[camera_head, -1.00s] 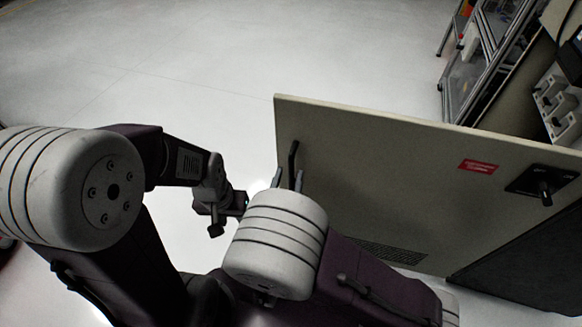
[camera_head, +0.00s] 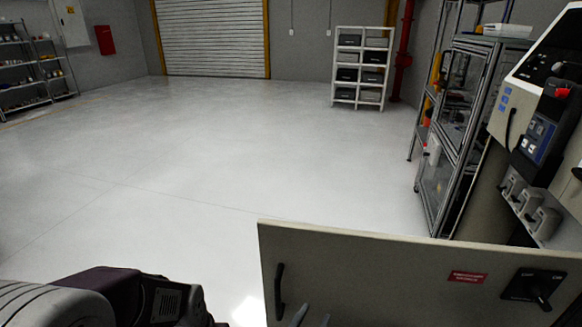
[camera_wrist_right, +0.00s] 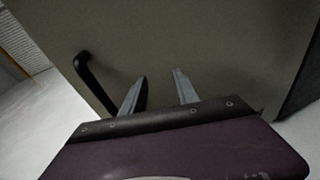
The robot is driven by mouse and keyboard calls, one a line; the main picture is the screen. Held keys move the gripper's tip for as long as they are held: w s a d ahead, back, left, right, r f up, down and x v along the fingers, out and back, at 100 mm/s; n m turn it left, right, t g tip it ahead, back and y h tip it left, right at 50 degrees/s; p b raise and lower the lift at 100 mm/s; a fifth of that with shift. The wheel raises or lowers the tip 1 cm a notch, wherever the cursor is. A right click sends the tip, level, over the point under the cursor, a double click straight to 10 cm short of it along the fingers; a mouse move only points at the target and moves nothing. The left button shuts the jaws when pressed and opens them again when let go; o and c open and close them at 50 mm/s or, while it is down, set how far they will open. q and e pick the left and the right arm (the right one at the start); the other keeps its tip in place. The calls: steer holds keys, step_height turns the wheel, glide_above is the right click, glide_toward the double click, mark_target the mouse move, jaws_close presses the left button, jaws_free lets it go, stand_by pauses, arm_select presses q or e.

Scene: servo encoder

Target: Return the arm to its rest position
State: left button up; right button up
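My right gripper (camera_head: 312,317) shows only as two fingertips at the bottom edge of the head view, in front of the open beige cabinet door (camera_head: 380,270). In the right wrist view the right gripper (camera_wrist_right: 158,88) has its two grey fingers apart, with nothing between them. The black door handle (camera_head: 279,288) stands left of the fingers; in the wrist view the handle (camera_wrist_right: 92,80) is also left of them, outside the grip. My left arm shows at the lower left of the head view; its gripper is out of frame.
The door carries a black rotary switch (camera_head: 533,288) and a red label (camera_head: 467,278). A control panel (camera_head: 545,135) and a metal-framed enclosure (camera_head: 455,130) stand at the right. A white shelf (camera_head: 360,68) stands far back. The floor (camera_head: 180,170) at left and centre is clear.

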steer(key=s+d+f+m+g+h, duration=0.2)
steer(key=s+d+m+g, duration=0.1)
steer(key=d+m+g, duration=0.3)
steer(key=s+d+f+m+g+h, duration=0.1)
steer(key=s+d+f+m+g, duration=0.15)
steer(key=d+m+g, duration=0.4)
steer(key=s+d+f+m+g+y, duration=0.2)
steer(key=s+f+m+g+y, duration=0.3)
steer(key=m, duration=0.4)
steer(key=w+r+m+t+y, duration=0.2)
steer(key=w+m+t+y, duration=0.25)
steer(key=m, duration=0.35)
step_height(320, 180, up, 30)
steer(key=w+y+p, duration=0.1)
steer(key=p, duration=2.8)
steer(key=shift+a+r, duration=0.15)
steer(key=shift+a, duration=0.2)
steer(key=shift+m+p, duration=0.25)
steer(key=shift+p, duration=0.05)
